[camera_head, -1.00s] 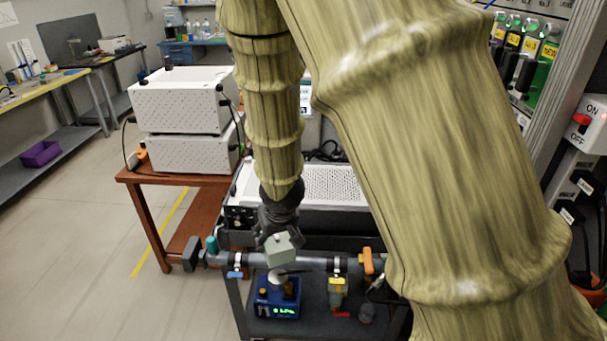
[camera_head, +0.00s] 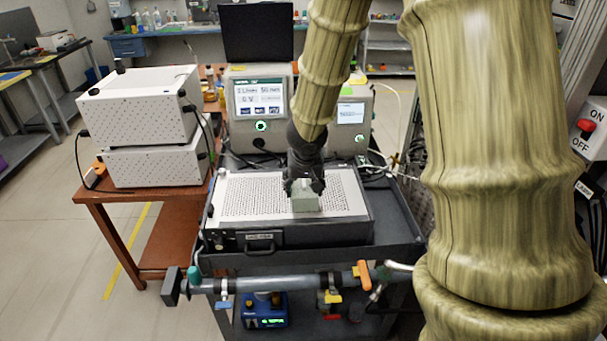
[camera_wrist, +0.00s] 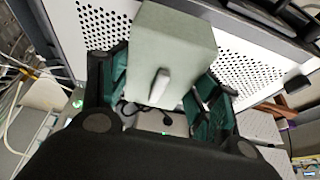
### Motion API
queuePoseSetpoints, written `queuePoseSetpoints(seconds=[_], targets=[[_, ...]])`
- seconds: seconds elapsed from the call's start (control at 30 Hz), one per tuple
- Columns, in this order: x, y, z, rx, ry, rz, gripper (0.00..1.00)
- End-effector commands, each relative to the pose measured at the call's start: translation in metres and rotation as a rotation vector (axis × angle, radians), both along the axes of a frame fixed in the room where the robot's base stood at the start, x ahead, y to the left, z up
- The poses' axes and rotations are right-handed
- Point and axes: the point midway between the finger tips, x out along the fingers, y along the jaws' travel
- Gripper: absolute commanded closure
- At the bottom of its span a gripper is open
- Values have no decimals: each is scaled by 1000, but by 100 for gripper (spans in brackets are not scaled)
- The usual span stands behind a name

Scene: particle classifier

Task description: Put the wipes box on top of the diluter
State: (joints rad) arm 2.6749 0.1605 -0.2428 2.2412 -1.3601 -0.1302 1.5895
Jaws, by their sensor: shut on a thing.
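The wipes box (camera_head: 305,201) is a small pale green box held in my gripper (camera_head: 304,183). In the wrist view the box (camera_wrist: 168,38) shows a white tissue standing out of its face, with the dark green finger pads on either side of it. The box is over the perforated white top of a low black-fronted unit (camera_head: 345,226), which seems to be the diluter; its label is too small to read. I cannot tell whether the box touches this top.
A pipe with an orange-handled valve (camera_head: 362,275) runs along the cart's front. Two screened instruments (camera_head: 258,125) stand behind the perforated unit. Two stacked white boxes (camera_head: 138,110) stand on a wooden table (camera_head: 95,197) at left. A blue device (camera_head: 264,312) sits on the lower shelf.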

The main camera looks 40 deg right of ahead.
Motion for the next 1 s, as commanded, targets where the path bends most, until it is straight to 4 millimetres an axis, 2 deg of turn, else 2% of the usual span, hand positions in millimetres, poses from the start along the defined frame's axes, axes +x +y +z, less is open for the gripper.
queuePoseSetpoints(seconds=[0.2, 0.4, 0.7, 1.0], targets=[[32, -24, 2, 2, 0, -2, 65], [52, -40, -3, 1, 0, -3, 65], [66, -50, -5, 2, -1, -2, 65], [65, -50, -36, 1, 1, -1, 65]])
